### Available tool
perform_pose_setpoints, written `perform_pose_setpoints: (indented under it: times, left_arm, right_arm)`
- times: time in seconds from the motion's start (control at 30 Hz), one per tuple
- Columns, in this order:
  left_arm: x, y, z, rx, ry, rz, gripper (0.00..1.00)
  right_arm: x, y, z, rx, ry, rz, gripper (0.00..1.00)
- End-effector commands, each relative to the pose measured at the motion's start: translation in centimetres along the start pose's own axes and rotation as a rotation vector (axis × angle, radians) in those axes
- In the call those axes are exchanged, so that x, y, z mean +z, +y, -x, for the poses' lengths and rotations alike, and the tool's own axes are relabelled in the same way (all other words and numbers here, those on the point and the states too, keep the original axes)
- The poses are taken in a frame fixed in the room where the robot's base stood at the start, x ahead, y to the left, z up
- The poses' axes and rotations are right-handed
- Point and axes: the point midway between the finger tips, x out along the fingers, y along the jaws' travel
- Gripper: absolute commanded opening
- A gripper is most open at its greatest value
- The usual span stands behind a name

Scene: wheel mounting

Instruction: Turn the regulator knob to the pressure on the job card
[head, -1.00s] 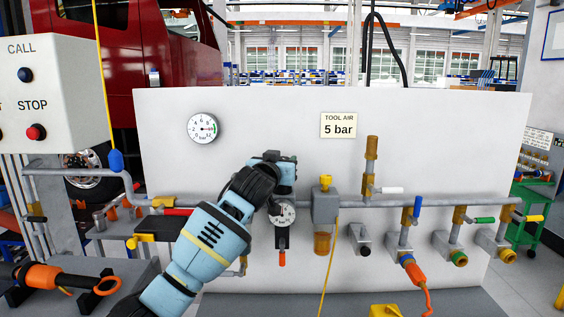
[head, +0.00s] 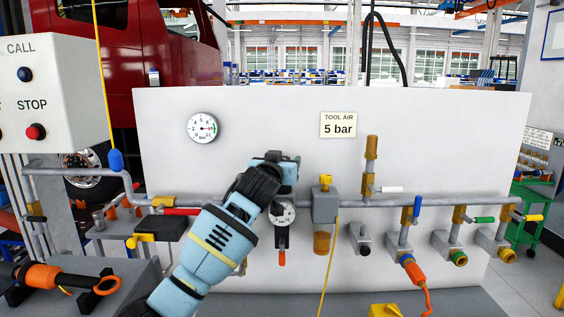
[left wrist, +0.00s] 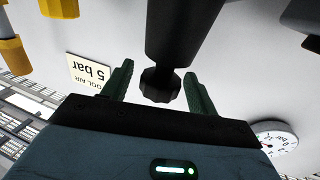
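The job card (head: 338,125) on the white panel reads "TOOL AIR 5 bar". The regulator with its small dial (head: 283,214) sits on the pipe; its top is hidden behind my left gripper (head: 276,166) in the head view. In the left wrist view, the dark faceted knob (left wrist: 160,86) lies between the two green fingers of my left gripper (left wrist: 158,72). The fingers stand apart, with a visible gap on the knob's left side and a narrow one on its right. A round pressure gauge (head: 202,127) hangs on the panel; its needle points roughly right. My right gripper is out of view.
A grey filter unit with a yellow top (head: 325,204) stands just right of the regulator. A red-handled valve (head: 182,211) is to its left. Several outlets with coloured levers line the pipe at right. The panel above the pipe is mostly clear.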

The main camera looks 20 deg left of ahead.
Motion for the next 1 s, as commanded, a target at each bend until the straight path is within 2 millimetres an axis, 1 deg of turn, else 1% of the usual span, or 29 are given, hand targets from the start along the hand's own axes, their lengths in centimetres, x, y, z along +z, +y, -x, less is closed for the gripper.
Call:
perform_pose_setpoints:
  times: [0.23,0.37,0.53,0.8,1.0]
  left_arm:
    - [-0.1,0.0,0.1,0.0,0.001,0.0,0.59]
    - [0.0,0.0,0.8,0.001,0.002,0.0,0.59]
    - [0.1,0.0,2.6,0.001,0.001,0.001,0.59]
    - [-0.1,0.0,6.0,0.001,0.003,0.0,0.59]
    - [0.0,0.0,7.5,0.0,0.001,0.0,0.59]
  right_arm:
    - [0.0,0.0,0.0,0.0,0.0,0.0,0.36]
    - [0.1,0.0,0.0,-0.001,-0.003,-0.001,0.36]
    - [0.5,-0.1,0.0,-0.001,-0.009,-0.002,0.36]
    - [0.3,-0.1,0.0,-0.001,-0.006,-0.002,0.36]
    - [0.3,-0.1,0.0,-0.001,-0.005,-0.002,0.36]
